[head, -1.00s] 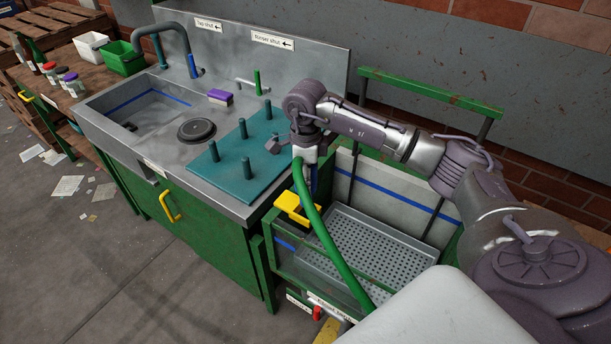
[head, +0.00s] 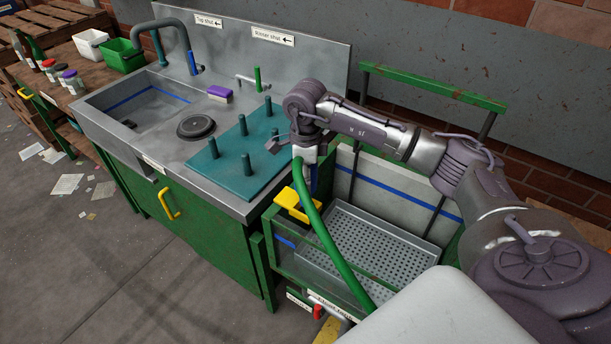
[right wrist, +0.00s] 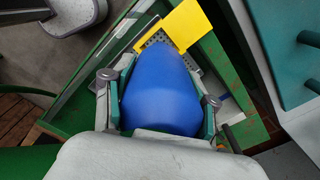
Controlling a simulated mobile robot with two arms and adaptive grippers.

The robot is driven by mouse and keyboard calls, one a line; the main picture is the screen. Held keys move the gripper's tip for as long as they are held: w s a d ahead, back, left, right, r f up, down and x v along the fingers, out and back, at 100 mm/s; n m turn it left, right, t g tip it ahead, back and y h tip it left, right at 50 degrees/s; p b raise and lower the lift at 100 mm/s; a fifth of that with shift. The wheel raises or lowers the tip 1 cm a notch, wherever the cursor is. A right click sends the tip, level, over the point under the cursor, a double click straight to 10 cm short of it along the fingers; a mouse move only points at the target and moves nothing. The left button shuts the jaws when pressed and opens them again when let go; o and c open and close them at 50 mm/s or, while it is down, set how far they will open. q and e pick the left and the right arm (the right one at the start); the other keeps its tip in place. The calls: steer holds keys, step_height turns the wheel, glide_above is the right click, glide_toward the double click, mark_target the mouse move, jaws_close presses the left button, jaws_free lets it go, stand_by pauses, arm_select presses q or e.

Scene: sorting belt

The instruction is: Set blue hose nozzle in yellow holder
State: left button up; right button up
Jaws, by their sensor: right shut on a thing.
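My right gripper (right wrist: 162,100) is shut on the blue hose nozzle (right wrist: 160,92), with a finger on each side of its wide body. In the head view the nozzle shows as a narrow blue strip (head: 315,180) below the wrist, partly behind the green hose (head: 325,235). The yellow holder (head: 298,204) sits at the left wall of the rinse bay, just below and left of the nozzle. In the right wrist view the holder (right wrist: 187,23) lies beyond the nozzle's narrow end. I cannot tell whether they touch. My left gripper is out of view.
A perforated tray (head: 385,250) fills the bay, with a green rail (head: 435,88) behind it. A teal peg board (head: 222,176) lies on the steel sink counter to the left. The hose hangs down across the bay's front.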

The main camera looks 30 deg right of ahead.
mark_target(306, 197)
steer(key=shift+f+b, duration=0.8)
steer(key=shift+f, duration=0.25)
steer(key=shift+f+b, duration=1.05)
steer(key=shift+f, duration=0.25)
steer(key=shift+f+b, duration=0.65)
steer(key=shift+f, duration=0.1)
steer(key=shift+f+b, duration=0.4)
steer(key=shift+f, duration=0.15)
steer(key=o, duration=1.1)
steer(key=shift+c, duration=0.2)
